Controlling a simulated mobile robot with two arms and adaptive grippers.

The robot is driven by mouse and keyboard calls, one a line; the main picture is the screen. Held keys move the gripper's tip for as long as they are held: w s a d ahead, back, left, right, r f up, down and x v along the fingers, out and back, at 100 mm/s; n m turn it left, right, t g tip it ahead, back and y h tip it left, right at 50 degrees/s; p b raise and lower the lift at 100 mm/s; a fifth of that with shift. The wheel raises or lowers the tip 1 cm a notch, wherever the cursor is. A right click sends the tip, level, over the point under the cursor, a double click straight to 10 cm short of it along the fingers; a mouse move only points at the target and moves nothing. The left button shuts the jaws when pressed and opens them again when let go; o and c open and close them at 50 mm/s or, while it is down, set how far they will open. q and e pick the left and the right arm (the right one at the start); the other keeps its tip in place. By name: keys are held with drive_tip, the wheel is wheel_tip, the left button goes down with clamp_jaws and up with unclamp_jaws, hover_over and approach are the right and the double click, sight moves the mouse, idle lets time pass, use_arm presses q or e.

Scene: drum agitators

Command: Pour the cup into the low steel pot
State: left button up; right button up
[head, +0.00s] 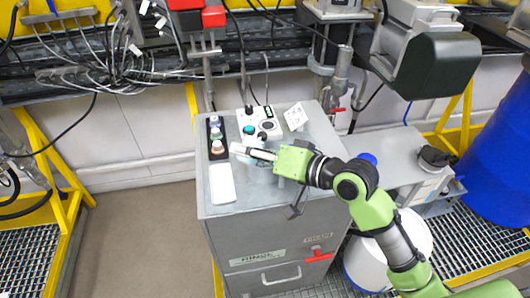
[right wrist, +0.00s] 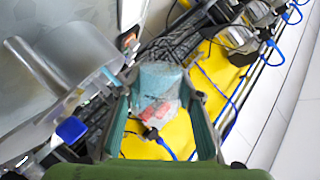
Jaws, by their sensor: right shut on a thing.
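My right gripper (head: 262,154) reaches in from the right over the grey cabinet top. In the right wrist view, its two green fingers (right wrist: 165,110) stand on either side of a pale, partly see-through cup (right wrist: 157,80) with reddish marks showing low on it. The gripper is shut on this cup. In the head view the cup is hard to make out against the gripper. Whether anything is flowing cannot be told. My left gripper is not in view.
On the cabinet top (head: 300,190) stand a button strip (head: 216,138), a control box (head: 259,124) and a white flat piece (head: 222,184). A steel pipe with a red lever (head: 339,85) rises behind. A blue drum (head: 498,160) stands at the right.

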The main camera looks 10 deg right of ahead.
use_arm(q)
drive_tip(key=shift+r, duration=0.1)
use_arm(e)
drive_tip(key=shift+r+m, duration=0.2)
drive_tip(key=shift+m, duration=0.2)
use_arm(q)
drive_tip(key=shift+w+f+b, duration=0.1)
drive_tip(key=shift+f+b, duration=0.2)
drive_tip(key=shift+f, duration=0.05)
use_arm(e)
drive_tip(key=shift+f+m+g+y, duration=0.3)
drive_tip(key=shift+f+m+g, duration=0.15)
drive_tip(key=shift+m, duration=0.15)
idle(0.6)
use_arm(q)
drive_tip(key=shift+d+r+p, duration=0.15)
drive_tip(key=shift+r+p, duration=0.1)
drive_tip(key=shift+p, duration=0.05)
use_arm(e)
drive_tip(key=shift+d+r+m+g, duration=0.1)
drive_tip(key=shift+r+m+g, duration=0.2)
drive_tip(key=shift+m, duration=0.4)
idle(0.5)
